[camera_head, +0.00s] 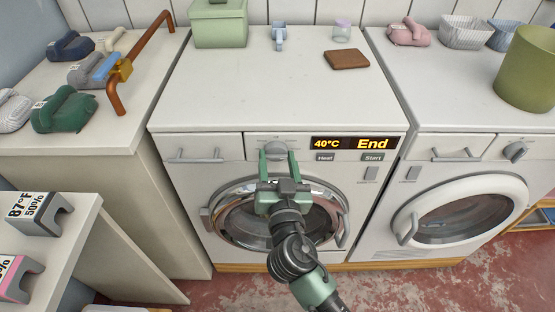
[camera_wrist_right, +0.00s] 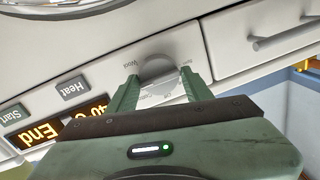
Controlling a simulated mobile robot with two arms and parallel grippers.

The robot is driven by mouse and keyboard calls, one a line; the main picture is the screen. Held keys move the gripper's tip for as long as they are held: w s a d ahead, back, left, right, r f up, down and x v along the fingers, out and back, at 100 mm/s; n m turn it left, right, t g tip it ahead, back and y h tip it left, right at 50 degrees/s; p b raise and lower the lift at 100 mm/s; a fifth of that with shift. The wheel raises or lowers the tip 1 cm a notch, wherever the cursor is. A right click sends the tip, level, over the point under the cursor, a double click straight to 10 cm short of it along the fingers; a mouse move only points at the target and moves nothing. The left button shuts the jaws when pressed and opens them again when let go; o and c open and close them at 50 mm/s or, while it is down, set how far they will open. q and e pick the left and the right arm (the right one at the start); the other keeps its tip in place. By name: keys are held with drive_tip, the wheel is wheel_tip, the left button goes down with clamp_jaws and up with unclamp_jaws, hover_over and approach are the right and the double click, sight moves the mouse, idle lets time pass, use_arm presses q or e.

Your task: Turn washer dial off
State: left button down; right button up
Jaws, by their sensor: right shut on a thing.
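The washer (camera_head: 185,180) stands in the middle of the head view, with a lit display (camera_head: 352,143) reading "40°C" and "End". Its grey dial (camera_head: 275,148) is on the front panel, left of the display. My right gripper (camera_head: 278,155) reaches up to the panel, in front of the washer door. In the right wrist view my gripper (camera_wrist_right: 160,85) has one finger on each side of the dial (camera_wrist_right: 158,70), shut on it. Labels around the dial are partly readable, and its exact setting is hard to tell. My left gripper is not in view.
A second white machine (camera_head: 440,180) stands at right with a green bin (camera_head: 528,68) on top. The washer's round door (camera_head: 232,190) is closed.

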drive_tip(key=shift+n, duration=0.4)
drive_tip(key=n+p, duration=0.1)
drive_tip(key=n, duration=0.2)
drive_tip(key=shift+r+n, duration=0.15)
drive_tip(key=shift+n, duration=0.25)
drive_tip(key=n+p, duration=0.2)
drive_tip(key=n, duration=0.1)
drive_tip(key=shift+n+g+h, duration=0.3)
drive_tip(key=shift+g, duration=0.1)
drive_tip(key=n+p, duration=0.1)
drive_tip(key=n, duration=0.3)
drive_tip(key=shift+r+h, duration=0.15)
drive_tip(key=shift+h, duration=0.15)
use_arm(q)
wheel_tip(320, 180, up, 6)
drive_tip(key=p, duration=0.2)
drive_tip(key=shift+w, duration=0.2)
use_arm(e)
drive_tip(key=n, duration=0.4)
drive_tip(key=shift+w+a+h, duration=0.1)
drive_tip(key=shift+h, duration=0.2)
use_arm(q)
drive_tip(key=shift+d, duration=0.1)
use_arm(e)
drive_tip(key=shift+n, duration=0.3)
drive_tip(key=o, duration=1.3)
